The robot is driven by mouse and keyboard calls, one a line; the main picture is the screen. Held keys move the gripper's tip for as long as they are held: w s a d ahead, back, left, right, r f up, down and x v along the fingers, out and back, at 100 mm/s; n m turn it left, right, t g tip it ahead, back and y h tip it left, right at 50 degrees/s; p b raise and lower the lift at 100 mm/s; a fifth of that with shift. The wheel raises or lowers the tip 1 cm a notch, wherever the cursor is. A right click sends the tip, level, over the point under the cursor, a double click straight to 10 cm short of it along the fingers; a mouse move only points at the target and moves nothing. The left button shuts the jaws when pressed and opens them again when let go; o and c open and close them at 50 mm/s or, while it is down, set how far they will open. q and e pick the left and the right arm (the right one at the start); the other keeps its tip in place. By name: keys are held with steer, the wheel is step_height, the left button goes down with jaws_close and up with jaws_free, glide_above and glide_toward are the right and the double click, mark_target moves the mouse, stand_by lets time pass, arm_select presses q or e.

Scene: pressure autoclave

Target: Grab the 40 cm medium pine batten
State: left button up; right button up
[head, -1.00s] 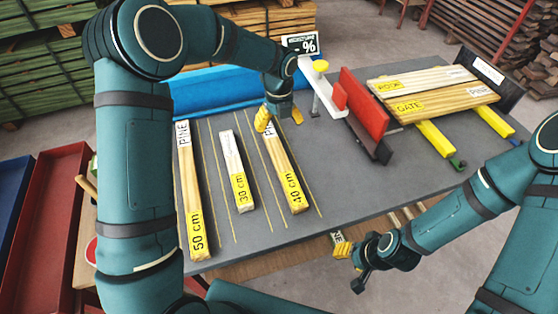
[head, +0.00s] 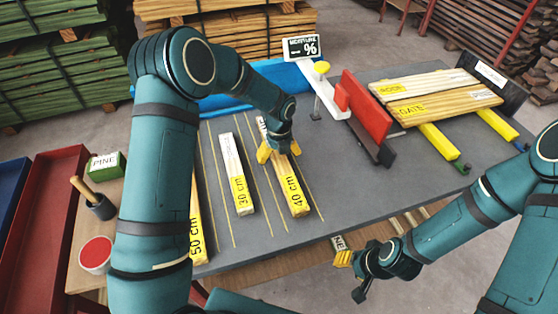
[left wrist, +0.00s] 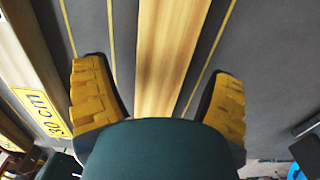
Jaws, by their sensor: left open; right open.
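The 40 cm batten (head: 294,189) lies on the grey table between yellow lines, with a yellow "40 cm" label at its near end. My left gripper (head: 278,152) is open over its far half. In the left wrist view the pale wood of the 40 cm batten (left wrist: 165,60) runs between the two open yellow fingers (left wrist: 158,100), with a gap on each side. My right gripper (head: 343,258) is off the table's front edge, away from the battens, open and empty.
The 30 cm batten (head: 239,185) lies just left of the 40 cm one. The 50 cm batten (head: 197,235) is partly hidden behind my left arm. A red block (head: 366,105) and a stack of labelled boards (head: 440,95) stand to the right. Bare table lies right of the 40 cm batten.

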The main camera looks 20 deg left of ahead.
arm_select(q)
steer(key=shift+f, duration=0.7)
steer(key=c, duration=1.4)
steer(key=shift+r, duration=0.15)
